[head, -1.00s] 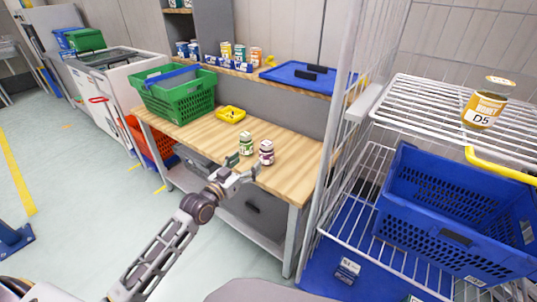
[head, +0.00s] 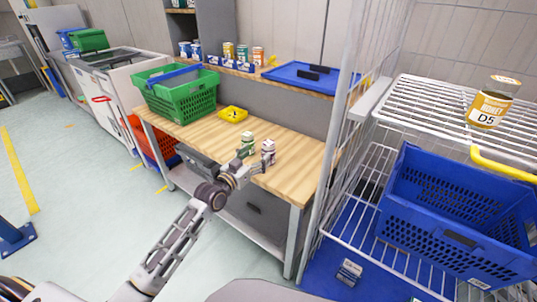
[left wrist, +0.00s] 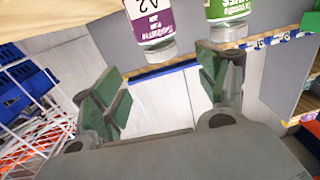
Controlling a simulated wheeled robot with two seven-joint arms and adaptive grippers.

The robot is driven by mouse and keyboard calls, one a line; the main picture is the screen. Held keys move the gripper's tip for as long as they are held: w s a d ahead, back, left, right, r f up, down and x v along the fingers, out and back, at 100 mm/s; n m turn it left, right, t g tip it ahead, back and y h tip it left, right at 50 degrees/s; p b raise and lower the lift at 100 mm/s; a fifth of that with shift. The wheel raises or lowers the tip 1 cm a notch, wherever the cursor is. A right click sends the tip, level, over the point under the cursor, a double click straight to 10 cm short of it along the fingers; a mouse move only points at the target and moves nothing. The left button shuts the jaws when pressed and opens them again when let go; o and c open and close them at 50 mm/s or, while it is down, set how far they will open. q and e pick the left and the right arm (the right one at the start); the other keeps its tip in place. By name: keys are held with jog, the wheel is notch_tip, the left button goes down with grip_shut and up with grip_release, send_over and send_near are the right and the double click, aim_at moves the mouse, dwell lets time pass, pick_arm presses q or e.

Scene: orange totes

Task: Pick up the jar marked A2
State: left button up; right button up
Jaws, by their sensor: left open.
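The jar marked A2 (left wrist: 150,22), with a white and purple label, hangs inverted in the tilted left wrist view. In the head view the purple-labelled jar (head: 268,148) stands upright near the workbench's front edge, its lower part hidden by my gripper. A green-labelled jar (head: 248,138) stands close to its left; it also shows in the left wrist view (left wrist: 228,12). My left gripper (head: 254,160) is open and empty at the bench edge, just in front of the two jars. Its green-padded fingers (left wrist: 162,92) are spread, with the A2 jar beyond their gap. My right gripper is out of view.
A wire rack (head: 400,110) on the right holds a blue crate (head: 455,238) and a D5 jar (head: 490,104). The bench right of the jars is clear.

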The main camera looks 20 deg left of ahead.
aim_at(265, 148)
pick_arm(q)
jog(key=shift+x, duration=1.05)
jog(key=shift+b+x, duration=0.3)
jog(key=shift+x, duration=0.6)
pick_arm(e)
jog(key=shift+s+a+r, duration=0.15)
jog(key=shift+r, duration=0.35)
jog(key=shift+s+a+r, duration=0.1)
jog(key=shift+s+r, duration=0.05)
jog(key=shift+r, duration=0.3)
pick_arm(q)
jog(key=shift+w, duration=0.15)
jog(key=shift+w+d, duration=0.1)
jog(key=shift+w, duration=0.35)
jog(key=shift+w+d+f+b, duration=0.1)
jog(key=shift+w+b, duration=0.15)
jog(key=shift+w, duration=0.2)
jog(key=shift+w+d+f+b, duration=0.15)
jog(key=shift+w+b, duration=0.1)
jog(key=shift+w, duration=0.55)
jog(key=shift+w+d, duration=0.2)
jog(key=shift+w, duration=0.5)
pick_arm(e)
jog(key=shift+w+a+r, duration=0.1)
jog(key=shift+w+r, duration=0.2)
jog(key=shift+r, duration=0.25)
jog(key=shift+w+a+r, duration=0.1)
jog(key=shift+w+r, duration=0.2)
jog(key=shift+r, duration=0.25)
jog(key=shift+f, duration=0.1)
